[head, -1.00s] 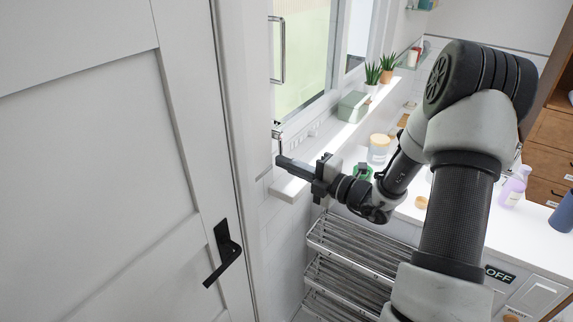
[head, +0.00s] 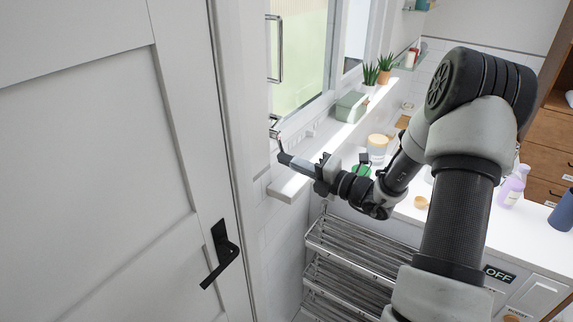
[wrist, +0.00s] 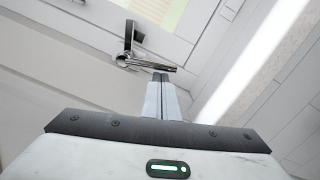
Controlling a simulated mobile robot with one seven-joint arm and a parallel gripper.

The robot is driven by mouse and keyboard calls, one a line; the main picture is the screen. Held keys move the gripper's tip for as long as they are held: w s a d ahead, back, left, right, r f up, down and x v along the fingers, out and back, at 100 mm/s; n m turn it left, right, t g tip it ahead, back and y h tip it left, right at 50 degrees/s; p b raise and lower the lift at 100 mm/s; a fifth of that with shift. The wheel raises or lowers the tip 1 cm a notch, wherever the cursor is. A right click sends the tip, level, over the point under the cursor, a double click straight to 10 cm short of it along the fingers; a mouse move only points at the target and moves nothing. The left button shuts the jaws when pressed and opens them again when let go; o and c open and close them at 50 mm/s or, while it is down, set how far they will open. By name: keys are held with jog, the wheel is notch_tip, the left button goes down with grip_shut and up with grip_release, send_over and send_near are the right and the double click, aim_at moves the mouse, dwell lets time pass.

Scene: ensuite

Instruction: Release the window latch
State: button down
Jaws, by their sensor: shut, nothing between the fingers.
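The window latch (wrist: 146,63) is a small chrome lever on a pivot, with a dark upright piece behind it, at the window's lower frame. In the wrist view the lever lies nearly level, its free end to the right. The latch is small in the head view (head: 274,132), at the window's lower left corner. My gripper (wrist: 161,76) is shut and empty. Its fingertips are just below the lever's free end; I cannot tell whether they touch it. In the head view my gripper (head: 284,158) reaches left, just below the latch.
A white door (head: 110,170) with a black handle (head: 222,255) fills the left. A chrome rack (head: 345,250) stands below. A white counter (head: 490,230) is at right.

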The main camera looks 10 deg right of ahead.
jog(key=n, duration=0.2)
jog(key=w+d+n+b, duration=0.1)
jog(key=shift+w+d+n, duration=0.3)
jog(key=shift+n, duration=0.1)
jog(key=n, duration=0.1)
jog(key=w+d+r+n+b, duration=0.1)
jog(key=n, duration=0.1)
jog(key=n+b, duration=0.1)
jog(key=shift+w+d+r+n+y, duration=0.2)
jog(key=shift+w+d+n+y, duration=0.1)
jog(key=shift+n+y, duration=0.1)
jog(key=shift+w+d+r+n+b, duration=0.25)
jog(key=shift+r+n, duration=0.25)
jog(key=shift+n, duration=0.35)
jog(key=shift+w+d+r+n+b, duration=0.25)
jog(key=shift+r+n, duration=0.25)
jog(key=shift+n, duration=0.4)
jog(key=shift+w+d+r+n+b, duration=0.2)
jog(key=shift+r+n, duration=0.3)
jog(key=shift+n, duration=0.35)
jog(key=shift+r, duration=0.15)
